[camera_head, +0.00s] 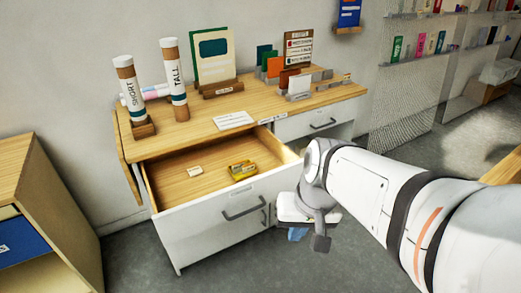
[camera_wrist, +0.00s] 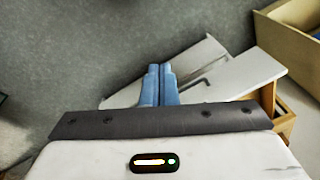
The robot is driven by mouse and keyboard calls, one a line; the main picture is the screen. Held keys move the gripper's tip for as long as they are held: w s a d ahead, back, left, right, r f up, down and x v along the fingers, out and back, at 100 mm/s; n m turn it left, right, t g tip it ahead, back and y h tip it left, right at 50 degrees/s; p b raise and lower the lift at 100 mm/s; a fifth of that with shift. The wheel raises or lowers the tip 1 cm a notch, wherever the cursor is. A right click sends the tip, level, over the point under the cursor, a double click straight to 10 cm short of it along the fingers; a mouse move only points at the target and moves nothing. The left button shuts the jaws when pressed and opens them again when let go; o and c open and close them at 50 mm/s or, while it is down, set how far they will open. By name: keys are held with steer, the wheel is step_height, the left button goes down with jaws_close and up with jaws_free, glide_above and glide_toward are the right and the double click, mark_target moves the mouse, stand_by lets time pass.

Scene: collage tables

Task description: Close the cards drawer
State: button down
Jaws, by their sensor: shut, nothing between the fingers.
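An open drawer (camera_head: 205,215) with a white front and wooden inside juts out from the desk. Its dark bar handle (camera_head: 240,208) is on the front, under a label too small to read, so I cannot confirm it is the cards drawer. A yellow item (camera_head: 241,170) and a small white tag (camera_head: 195,171) lie inside. My gripper (camera_head: 297,234) is low, to the right of the drawer front, its blue fingertips partly hidden. In the wrist view my gripper (camera_wrist: 158,72) has both blue fingers together and empty, overlapping white panels (camera_wrist: 235,75) with a dark handle.
A second drawer (camera_head: 322,125) at the right is shut. The wooden desk top (camera_head: 190,130) holds two upright tubes marked SHORT (camera_head: 131,92) and TALL (camera_head: 175,80), a white sheet (camera_head: 233,120) and upright cards. A wooden cabinet (camera_head: 30,190) stands at left. Grey floor lies in front.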

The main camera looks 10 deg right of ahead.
steer(key=w+a+f+m+y+b, duration=0.2)
steer(key=a+f+m+y+b, duration=0.2)
steer(key=f+m+y+b, duration=0.5)
steer(key=m+t+h+b, duration=0.5)
steer(key=m+t+b, duration=0.4)
steer(key=m+t, duration=0.95)
glide_toward(284, 185)
steer(key=w+r+m+g, duration=0.1)
steer(key=w, duration=0.1)
steer(key=w+a+r+m+g+b, duration=0.1)
steer(key=w, duration=0.1)
steer(key=w+m+g+b, duration=0.1)
steer(key=w, duration=0.1)
steer(key=shift+a+r, duration=0.3)
steer(key=shift+r, duration=0.1)
